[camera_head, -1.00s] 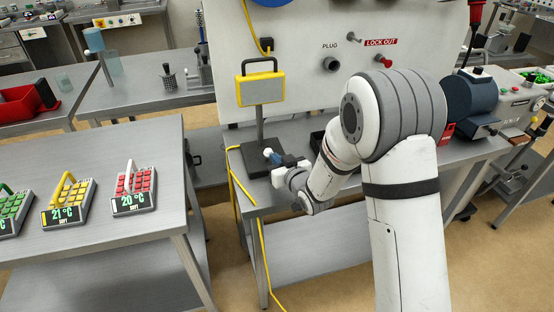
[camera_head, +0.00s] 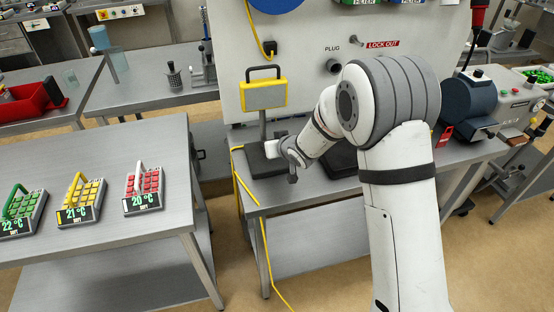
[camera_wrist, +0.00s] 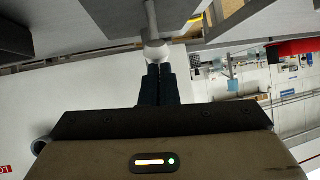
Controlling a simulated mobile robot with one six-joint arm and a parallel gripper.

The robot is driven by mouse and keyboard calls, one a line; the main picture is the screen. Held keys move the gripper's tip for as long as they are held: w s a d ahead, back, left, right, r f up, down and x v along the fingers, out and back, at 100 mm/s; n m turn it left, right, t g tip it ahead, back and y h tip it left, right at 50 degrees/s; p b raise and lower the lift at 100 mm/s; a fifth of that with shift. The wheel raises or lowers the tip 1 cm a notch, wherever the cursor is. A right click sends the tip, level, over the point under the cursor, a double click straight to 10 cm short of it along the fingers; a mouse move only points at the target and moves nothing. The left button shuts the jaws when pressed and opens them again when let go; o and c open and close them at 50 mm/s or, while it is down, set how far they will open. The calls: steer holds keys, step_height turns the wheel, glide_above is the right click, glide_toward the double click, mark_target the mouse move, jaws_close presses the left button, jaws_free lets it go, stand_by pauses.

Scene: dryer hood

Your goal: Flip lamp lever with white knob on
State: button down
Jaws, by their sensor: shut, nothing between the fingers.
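The yellow lamp (camera_head: 264,93) stands on a grey post above a dark base at the bench's left end. In the wrist view, a white round knob (camera_wrist: 156,50) sits on the end of a pale lever stem (camera_wrist: 151,18). My gripper (camera_wrist: 159,69) is shut and empty, its dark fingertips right at the knob. They overlap the knob's edge in the picture; I cannot tell whether they touch it. In the head view, my wrist is beside the lamp's base, and the fingers and knob cannot be made out there.
A yellow cable (camera_head: 238,180) hangs over the bench's left edge. A white panel (camera_head: 310,60) with a plug socket (camera_head: 333,66) rises behind. Several coloured keypad devices stand on the left table (camera_head: 110,235). A dark grinder-like machine (camera_head: 466,103) stands right.

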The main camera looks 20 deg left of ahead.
steer(key=shift+w+a+f, duration=0.1)
steer(key=shift+w+a, duration=0.1)
steer(key=shift+w+d, duration=0.1)
steer(key=shift+d, duration=0.1)
steer(key=shift+r, duration=0.25)
steer(key=shift+r+p, duration=0.65)
